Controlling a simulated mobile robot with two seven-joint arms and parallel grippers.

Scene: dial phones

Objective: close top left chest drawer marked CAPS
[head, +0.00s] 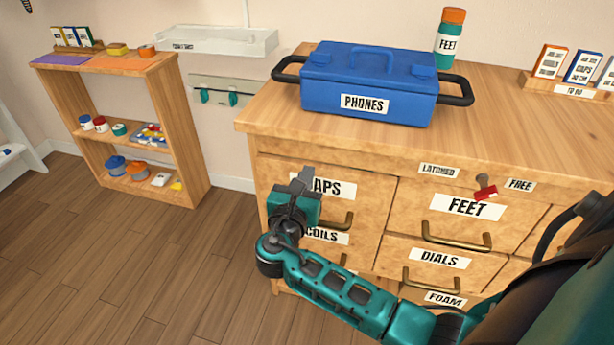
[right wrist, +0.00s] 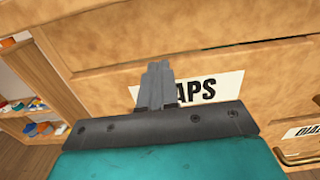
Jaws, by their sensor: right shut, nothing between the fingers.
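The CAPS drawer (head: 372,193) is the top left drawer of the wooden chest, with a white label and a brass handle (head: 347,222). Its front looks nearly flush in the head view. In the right wrist view, a thin dark gap shows along the upper edge of the drawer front (right wrist: 265,62). My right gripper (head: 304,176) is shut and empty in front of the drawer's left part, covering the label's first letter. Its fingertips (right wrist: 158,68) point at the drawer front beside the label; I cannot tell whether they touch. My left gripper is out of view.
A FEET drawer (head: 500,215) is to the right, below a red latch (head: 486,192) between LATCHED and FREE labels. COILS and DIALS drawers lie lower. A blue PHONES box (head: 365,80) stands on the chest. A low shelf (head: 150,130) stands left, with open floor between.

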